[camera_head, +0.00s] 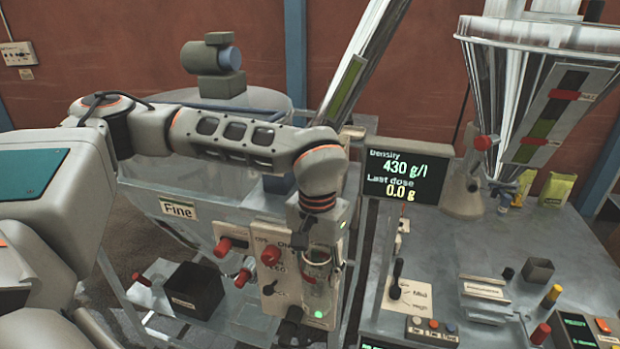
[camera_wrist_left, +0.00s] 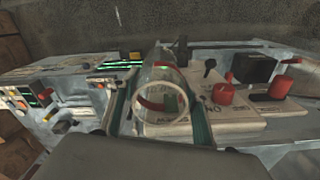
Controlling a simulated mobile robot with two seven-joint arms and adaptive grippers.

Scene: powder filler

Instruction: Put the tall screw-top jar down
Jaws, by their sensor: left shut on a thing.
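My left gripper (camera_head: 318,262) reaches down in front of the machine's control panel, below the display. It is shut on the tall screw-top jar (camera_head: 317,290), a clear glass jar with a red band. In the left wrist view the jar (camera_wrist_left: 163,88) sits between the two fingers of the left gripper (camera_wrist_left: 160,115), with its round end toward the camera. The gripper and arm partly hide the jar in the head view, and I cannot tell whether its base touches anything. My right gripper is not in view.
A panel with red knobs (camera_head: 271,256) stands close left of the jar. A black box (camera_head: 194,290) is farther left. The display (camera_head: 392,177) reads 430 g/l and 0.0 g.

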